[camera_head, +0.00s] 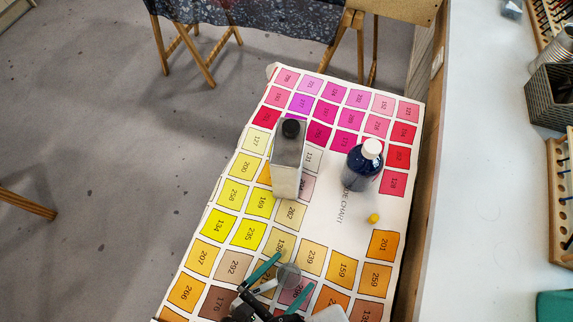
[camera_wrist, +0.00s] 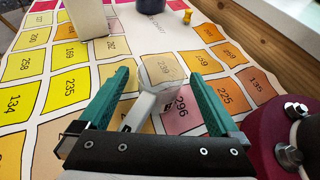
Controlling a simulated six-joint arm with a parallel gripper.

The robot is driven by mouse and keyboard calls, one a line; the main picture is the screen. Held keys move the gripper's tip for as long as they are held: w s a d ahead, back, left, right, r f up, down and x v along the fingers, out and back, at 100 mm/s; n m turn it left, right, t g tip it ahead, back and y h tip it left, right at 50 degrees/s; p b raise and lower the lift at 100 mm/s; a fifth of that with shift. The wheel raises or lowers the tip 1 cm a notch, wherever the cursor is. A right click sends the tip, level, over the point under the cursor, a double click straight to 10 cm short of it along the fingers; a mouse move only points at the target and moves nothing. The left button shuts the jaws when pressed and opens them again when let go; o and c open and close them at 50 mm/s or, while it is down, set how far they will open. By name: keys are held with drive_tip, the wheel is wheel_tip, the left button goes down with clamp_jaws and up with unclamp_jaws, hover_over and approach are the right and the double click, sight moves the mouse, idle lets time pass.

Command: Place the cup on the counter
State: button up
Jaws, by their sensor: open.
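The cup (camera_head: 289,276) looks like a small translucent scoop with a pale handle (camera_head: 267,286), lying on the colour-chart table near its front. In the wrist view the cup (camera_wrist: 160,70) is between and slightly beyond my fingertips, and its handle (camera_wrist: 143,108) points back towards my gripper. My gripper (camera_head: 296,270) is open, with teal fingers on either side of the cup; it also shows in the wrist view (camera_wrist: 158,76). I see no finger clearly touching the cup. A long white counter surface (camera_head: 480,180) runs along the right of the head view.
On the chart (camera_head: 330,215) stand a grey, black-capped bottle (camera_head: 287,165), a dark blue, white-capped bottle (camera_head: 362,170) and a small yellow object (camera_head: 374,218). A dark mesh basket (camera_head: 553,95) and wooden racks (camera_head: 558,195) line the counter's right side. The counter's middle is clear.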

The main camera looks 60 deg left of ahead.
clamp_jaws()
idle(0.5)
